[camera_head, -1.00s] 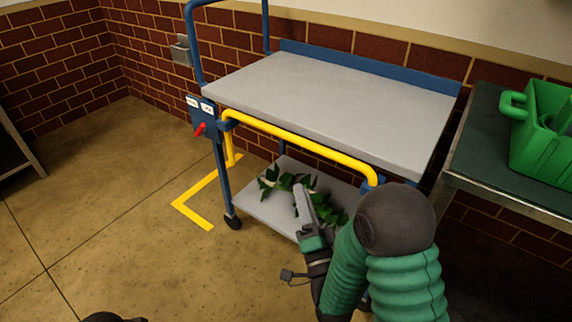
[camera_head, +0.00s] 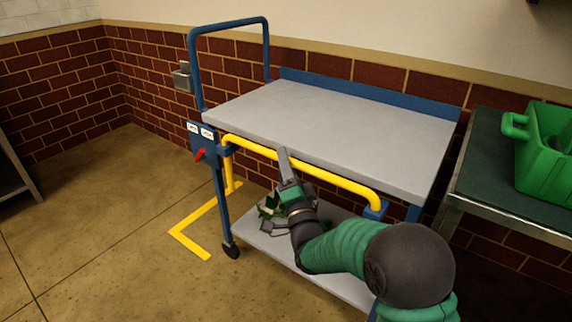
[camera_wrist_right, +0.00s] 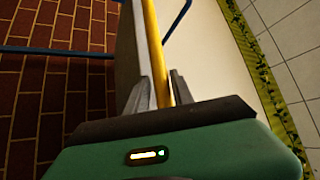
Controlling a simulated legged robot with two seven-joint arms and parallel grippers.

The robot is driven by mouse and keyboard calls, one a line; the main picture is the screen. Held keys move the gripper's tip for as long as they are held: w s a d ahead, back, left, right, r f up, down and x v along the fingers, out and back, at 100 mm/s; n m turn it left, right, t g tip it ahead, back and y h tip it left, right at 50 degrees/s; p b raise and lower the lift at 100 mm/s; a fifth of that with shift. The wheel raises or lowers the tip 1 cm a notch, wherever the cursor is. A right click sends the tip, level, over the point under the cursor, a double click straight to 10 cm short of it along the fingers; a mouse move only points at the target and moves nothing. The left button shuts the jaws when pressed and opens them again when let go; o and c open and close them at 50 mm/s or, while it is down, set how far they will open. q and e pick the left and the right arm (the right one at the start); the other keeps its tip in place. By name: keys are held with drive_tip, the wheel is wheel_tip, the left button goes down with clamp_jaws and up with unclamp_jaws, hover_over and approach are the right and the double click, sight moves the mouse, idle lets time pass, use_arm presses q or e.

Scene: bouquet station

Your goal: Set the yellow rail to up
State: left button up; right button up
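The yellow rail (camera_head: 300,167) is a bent bar running along the front long side of the grey-topped blue cart (camera_head: 330,110), just below the edge of its top. My right gripper (camera_head: 284,156) is at the middle of this rail, its fingers pointing up. In the right wrist view, the rail (camera_wrist_right: 156,45) runs between the two fingers of the right gripper (camera_wrist_right: 163,85), with a visible gap, so it looks open around the rail. Contact cannot be told. A red lever (camera_head: 200,154) sits on a blue box at the cart's left front post. My left gripper is out of view.
The cart's lower shelf (camera_head: 260,235) holds green leaves, partly hidden by my right arm. A side table with a green crate (camera_head: 545,160) stands at right. The cart top is bare. Yellow floor tape (camera_head: 190,245) and open floor lie at left.

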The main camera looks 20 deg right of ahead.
drive_tip(key=shift+c, duration=0.4)
clamp_jaws()
drive_tip(key=shift+f, duration=0.2)
idle(0.8)
